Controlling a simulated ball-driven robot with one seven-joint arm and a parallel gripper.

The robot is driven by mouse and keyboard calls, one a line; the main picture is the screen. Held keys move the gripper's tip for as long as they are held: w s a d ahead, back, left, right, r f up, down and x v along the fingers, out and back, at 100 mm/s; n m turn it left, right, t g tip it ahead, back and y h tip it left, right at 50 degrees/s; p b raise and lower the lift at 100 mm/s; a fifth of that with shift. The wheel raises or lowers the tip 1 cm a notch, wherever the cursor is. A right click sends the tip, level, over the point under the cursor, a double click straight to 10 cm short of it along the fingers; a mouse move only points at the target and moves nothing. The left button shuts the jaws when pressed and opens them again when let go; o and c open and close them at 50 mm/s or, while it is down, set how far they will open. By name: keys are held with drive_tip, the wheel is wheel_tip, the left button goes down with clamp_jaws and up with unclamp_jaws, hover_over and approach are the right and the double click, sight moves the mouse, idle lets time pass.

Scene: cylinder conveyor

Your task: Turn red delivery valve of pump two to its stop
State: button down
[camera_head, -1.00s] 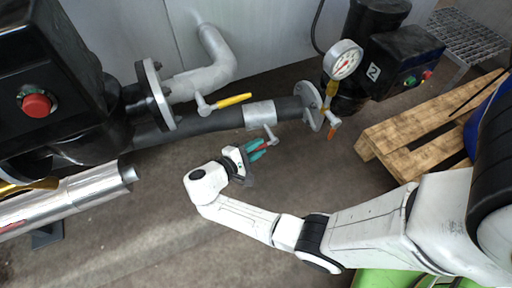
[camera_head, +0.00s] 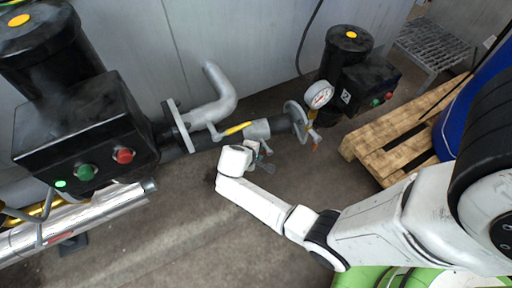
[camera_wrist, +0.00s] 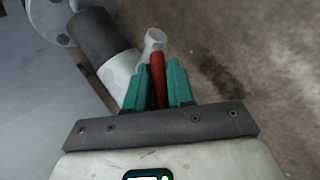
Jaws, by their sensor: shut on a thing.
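The red valve lever (camera_wrist: 158,76) lies between the teal fingers of my gripper (camera_wrist: 161,82) in the wrist view. The gripper is shut on it. The lever runs from a pale valve stem (camera_wrist: 154,38), just beyond the fingertips, beside a dark pipe with a white sleeve (camera_wrist: 118,72). In the head view my gripper (camera_head: 264,158) is small, below the pipe's grey sleeve (camera_head: 257,130), and the lever is mostly hidden there. Pump two (camera_head: 362,80), black with a "2" label, stands at the right end of that pipe.
A yellow lever (camera_head: 238,129) and an orange lever (camera_head: 315,146) sit on nearby pipework, with a round gauge (camera_head: 319,94) above. A black pump (camera_head: 88,130) stands left. A wooden pallet (camera_head: 400,135) lies right. The floor below the pipe is clear.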

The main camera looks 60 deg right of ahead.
drive_tip(key=p, duration=0.1)
drive_tip(key=r+y+p, duration=0.1)
drive_tip(key=r+t+p, duration=0.1)
drive_tip(key=shift+s+d+y, duration=0.25)
drive_tip(key=shift+d+y, duration=0.05)
drive_tip(key=shift+d, duration=0.05)
drive_tip(key=y+p, duration=0.1)
drive_tip(key=p, duration=0.1)
drive_tip(key=d+t+y+p, duration=0.1)
drive_tip(key=p, duration=0.1)
drive_tip(key=shift+s+r+m, duration=0.25)
drive_tip(key=shift+s+m, duration=0.1)
drive_tip(key=shift+m, duration=0.05)
drive_tip(key=shift+s+d+t+y+p, duration=0.35)
drive_tip(key=shift+d+t+y+p, duration=0.3)
drive_tip(key=shift+t+y+p, duration=0.4)
drive_tip(key=shift+s+d+m+y+p, duration=0.2)
drive_tip(key=shift+m+y+p, duration=0.1)
drive_tip(key=shift+y+p, duration=0.2)
drive_tip(key=shift+f+t, duration=0.1)
drive_tip(key=shift+t, duration=0.15)
drive_tip(key=c, duration=1.1)
unclamp_jaws()
drive_tip(key=shift+d, duration=0.1)
